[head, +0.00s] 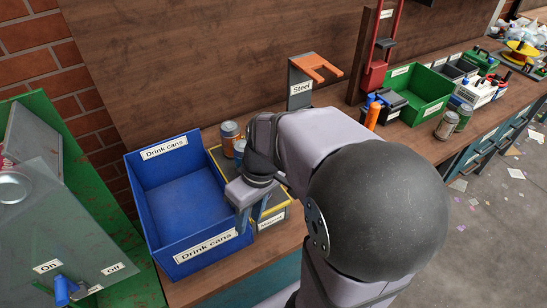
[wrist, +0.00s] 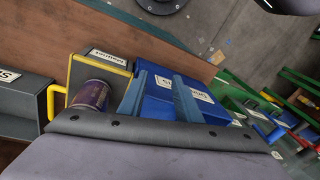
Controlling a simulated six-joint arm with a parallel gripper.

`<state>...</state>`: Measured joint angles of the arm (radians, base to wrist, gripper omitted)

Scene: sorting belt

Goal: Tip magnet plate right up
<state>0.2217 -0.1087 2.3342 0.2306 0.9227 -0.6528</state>
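The magnet plate seems to be the dark, yellow-edged unit (head: 217,158) right of the blue bin in the head view. My arm covers much of it, so its tilt is hard to tell. In the wrist view its yellow edge (wrist: 72,72), a yellow bar and an upside-down label (wrist: 108,57) show at left. A can (wrist: 92,95) is at it. In the head view two cans (head: 230,131) show at its back end. My gripper (head: 254,213) is over its front part, beside the bin. In the wrist view its blue-grey fingers (wrist: 159,80) are apart, with nothing held.
The blue "Drink cans" bin (head: 247,232) looks empty and stands close left of my gripper. A "Steel" post (head: 300,96) with an orange fork stands behind. A grey switch box (head: 70,235) is at left.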

